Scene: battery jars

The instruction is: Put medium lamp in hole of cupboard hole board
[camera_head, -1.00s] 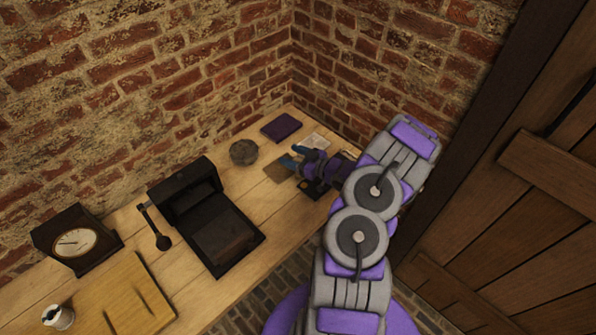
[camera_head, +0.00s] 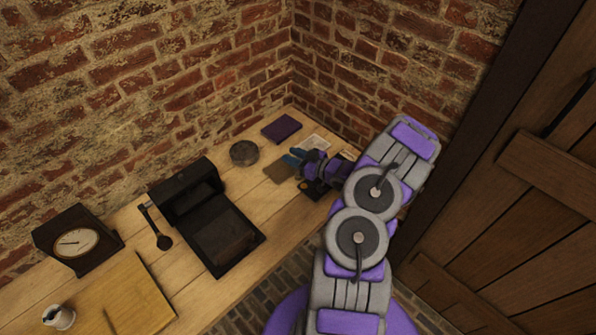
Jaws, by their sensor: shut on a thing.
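My gripper (camera_head: 293,158), with blue fingertips, is at the far right end of the wooden bench, low over its top. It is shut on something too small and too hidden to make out. A dark object (camera_head: 316,190) lies under and beside the gripper, partly covered by my arm. I cannot pick out the medium lamp for certain. No cupboard hole board can be clearly identified.
On the bench (camera_head: 185,292) are a purple book (camera_head: 281,128), a round grey container (camera_head: 243,153), a black open case (camera_head: 190,195), a dark ladle-like tool (camera_head: 162,240), a clock (camera_head: 76,242), a wooden board (camera_head: 125,295) and a small white cup (camera_head: 58,316). Brick walls close off the back.

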